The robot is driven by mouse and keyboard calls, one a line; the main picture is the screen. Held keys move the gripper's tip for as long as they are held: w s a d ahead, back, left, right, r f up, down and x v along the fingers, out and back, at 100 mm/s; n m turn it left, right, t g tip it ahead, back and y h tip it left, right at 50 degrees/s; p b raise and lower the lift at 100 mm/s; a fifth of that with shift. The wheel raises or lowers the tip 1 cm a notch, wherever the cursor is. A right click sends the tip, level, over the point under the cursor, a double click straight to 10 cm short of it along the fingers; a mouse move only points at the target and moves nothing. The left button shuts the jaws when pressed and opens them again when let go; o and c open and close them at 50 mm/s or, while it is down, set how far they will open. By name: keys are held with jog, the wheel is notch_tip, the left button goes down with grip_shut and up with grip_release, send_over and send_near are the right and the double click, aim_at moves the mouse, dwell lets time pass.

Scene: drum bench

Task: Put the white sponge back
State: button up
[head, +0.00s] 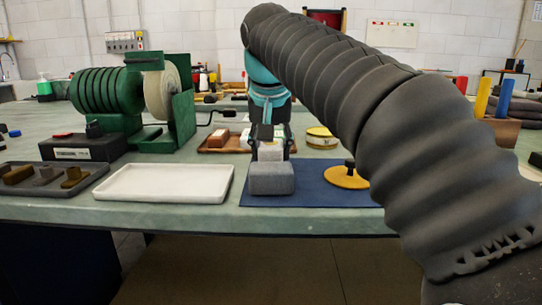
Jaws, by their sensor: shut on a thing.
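The white sponge (270,152) shows as a pale block between the fingers of my gripper (269,142), which is shut on it. It is just behind a grey block (271,179) that stands on the blue mat (308,196). The grey block hides the sponge's lower part, so I cannot tell whether it touches the mat or hangs above it. An empty white tray (165,182) lies left of the mat. A brown wooden tray (238,143) with a reddish block (218,139) lies behind and left of my gripper.
A yellow disc with a black knob (346,178) lies on the mat's right. A green drum machine (108,93) with a crank (222,112) stands at left. A dark tray with several small blocks (90,181) lies front left.

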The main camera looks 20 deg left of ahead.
jog(key=shift+f, duration=0.3)
jog(key=o, duration=1.2)
jog(key=p+v, duration=0.4)
jog(key=v, duration=0.8)
jog(key=shift+r, duration=0.1)
